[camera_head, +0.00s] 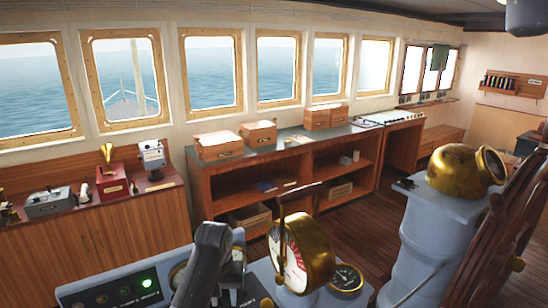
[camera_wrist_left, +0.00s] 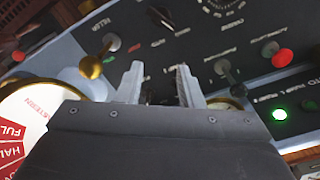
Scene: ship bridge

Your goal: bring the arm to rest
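My left gripper (camera_head: 235,296) shows at the bottom of the head view, low over the control console. In the left wrist view its two pale fingers (camera_wrist_left: 160,86) stand apart with a gap between them, and I see nothing held. The console panel (camera_wrist_left: 235,45) with its levers and lights lies just beyond the fingertips. I cannot tell whether the fingers touch it. My right gripper is in neither view.
A brass engine telegraph (camera_head: 306,250) with an upright handle stands right of the gripper. A brass binnacle (camera_head: 458,170) on a grey pedestal and a wooden wheel (camera_head: 500,235) stand farther right. Wooden boxes (camera_head: 217,146) sit on the far counter. Open floor lies between.

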